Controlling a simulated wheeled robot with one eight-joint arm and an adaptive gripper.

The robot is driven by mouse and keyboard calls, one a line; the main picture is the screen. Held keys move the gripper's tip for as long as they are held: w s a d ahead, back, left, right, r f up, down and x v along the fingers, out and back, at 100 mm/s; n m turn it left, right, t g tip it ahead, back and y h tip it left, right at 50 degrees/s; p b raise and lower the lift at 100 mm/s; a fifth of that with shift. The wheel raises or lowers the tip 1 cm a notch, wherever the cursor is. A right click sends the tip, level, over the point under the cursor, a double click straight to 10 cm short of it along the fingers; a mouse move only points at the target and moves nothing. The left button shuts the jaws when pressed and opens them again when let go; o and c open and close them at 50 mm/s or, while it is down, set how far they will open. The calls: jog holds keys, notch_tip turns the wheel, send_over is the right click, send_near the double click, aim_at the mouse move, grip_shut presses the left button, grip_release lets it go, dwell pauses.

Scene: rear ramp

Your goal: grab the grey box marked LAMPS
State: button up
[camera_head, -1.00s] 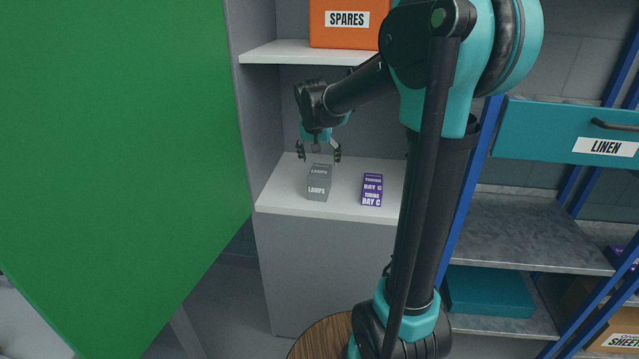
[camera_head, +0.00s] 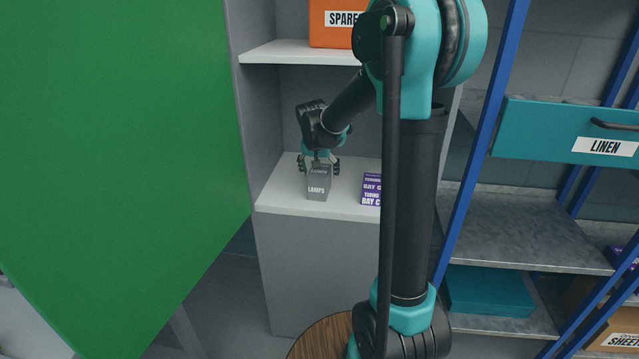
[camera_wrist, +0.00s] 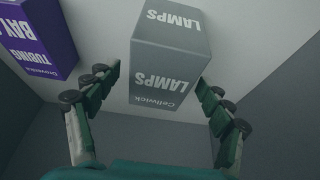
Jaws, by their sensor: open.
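The grey box marked LAMPS (camera_head: 318,186) stands upright on the white shelf (camera_head: 285,199) in the head view. In the wrist view the grey box (camera_wrist: 168,62) is upside down in the picture, at the centre top. My gripper (camera_head: 320,165) is open just above and behind the box. In the wrist view my open gripper (camera_wrist: 157,84) has one finger on each side of the box's near end, with a visible gap to the left finger. The right fingertip is close to the box; I cannot tell whether it touches.
A purple box marked BAY C (camera_head: 371,188) stands right of the grey box, partly hidden by my arm; the wrist view shows it at upper left (camera_wrist: 35,38). An orange SPARES box (camera_head: 335,25) sits on the shelf above. A large green panel (camera_head: 110,150) fills the left.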

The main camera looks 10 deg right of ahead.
jog(key=shift+f, duration=0.25)
dwell(0.3)
jog(key=c, duration=1.5)
